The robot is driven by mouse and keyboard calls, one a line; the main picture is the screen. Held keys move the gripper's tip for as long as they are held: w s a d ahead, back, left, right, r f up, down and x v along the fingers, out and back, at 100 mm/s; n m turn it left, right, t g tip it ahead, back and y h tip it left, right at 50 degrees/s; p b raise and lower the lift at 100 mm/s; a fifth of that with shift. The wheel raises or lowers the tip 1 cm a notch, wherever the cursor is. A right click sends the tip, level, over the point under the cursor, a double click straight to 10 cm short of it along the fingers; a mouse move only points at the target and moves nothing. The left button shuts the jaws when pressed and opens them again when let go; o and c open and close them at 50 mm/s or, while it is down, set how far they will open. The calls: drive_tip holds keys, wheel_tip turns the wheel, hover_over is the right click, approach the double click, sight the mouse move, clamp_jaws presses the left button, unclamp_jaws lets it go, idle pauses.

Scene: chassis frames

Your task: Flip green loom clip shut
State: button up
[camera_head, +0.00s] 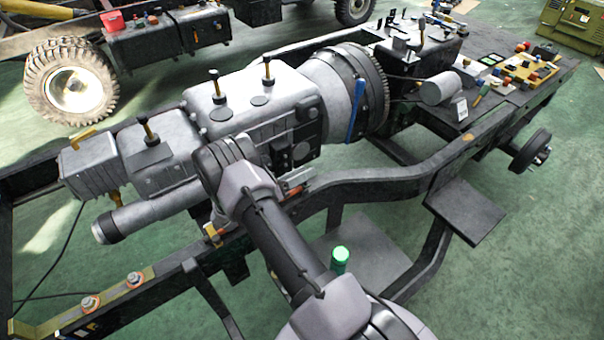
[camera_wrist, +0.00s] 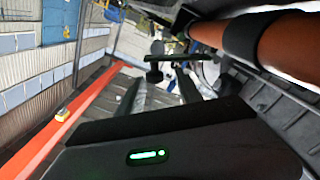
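I cannot make out a green loom clip for certain in either view. In the head view my arm reaches over the chassis frame (camera_head: 385,186) to the side of the grey gearbox (camera_head: 262,122), and its wrist hides the spot beyond. My gripper (camera_wrist: 160,93) shows in the wrist view as two dark fingers with a gap between them, and I see nothing held there. The black body with a green light below the fingers appears to be mine. A thick orange tube with a black band (camera_wrist: 258,38) runs close by at the upper right of the wrist view.
A blue strap (camera_head: 356,108) hangs on the bell housing. Small coloured parts (camera_head: 530,70) lie at the frame's far right end. A flat black step plate (camera_head: 466,211) juts from the near rail. A red rail (camera_wrist: 72,115) crosses the wrist view's left. Green floor is open at lower right.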

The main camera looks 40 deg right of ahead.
drive_tip(key=r+p, duration=0.2)
drive_tip(key=r, duration=0.1)
drive_tip(key=s+r+p, duration=0.1)
drive_tip(key=shift+a+r, duration=0.15)
drive_tip(key=shift+a, duration=0.15)
drive_tip(key=s+a+p, duration=0.4)
drive_tip(key=s+a, duration=0.3)
drive_tip(key=s, duration=0.6)
drive_tip(key=shift+r, duration=0.35)
drive_tip(key=s+a+r+g+y, duration=0.25)
drive_tip(key=s+r+y, duration=0.2)
drive_tip(key=r, duration=0.35)
drive_tip(key=s+a+r+g+y, duration=0.25)
drive_tip(key=a+r+y, duration=0.2)
drive_tip(key=r, duration=0.25)
drive_tip(key=s+a+r+n+t+y, duration=0.2)
drive_tip(key=a+r+n+t+y, duration=0.4)
drive_tip(key=a+r+t+y, duration=0.5)
drive_tip(key=a+r, duration=0.2)
drive_tip(key=a, duration=0.3)
drive_tip(key=shift+n+t, duration=0.4)
